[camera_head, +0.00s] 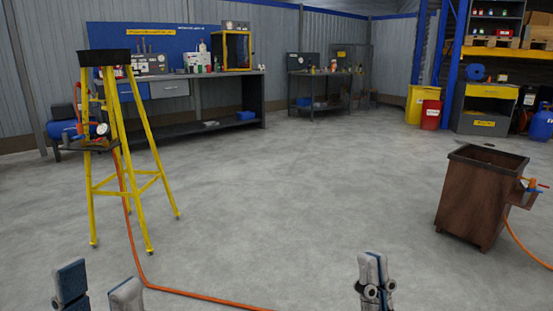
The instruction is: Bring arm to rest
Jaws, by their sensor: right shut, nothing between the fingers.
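My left gripper (98,280) shows at the bottom left edge of the head view. Its two fingers stand apart with bare floor between them, so it is open and empty. My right gripper (373,266) shows at the bottom, right of the middle. Its fingers are together and hold nothing. Both grippers point up into the picture, and the arms behind them are out of view below the frame. Neither gripper appears to touch anything.
A yellow stand (135,165) with a black top is at the left. An orange hose (134,245) runs from it across the floor. A brown bin (475,200) stands at the right. A workbench (258,95) lines the back. The middle floor (310,190) is clear.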

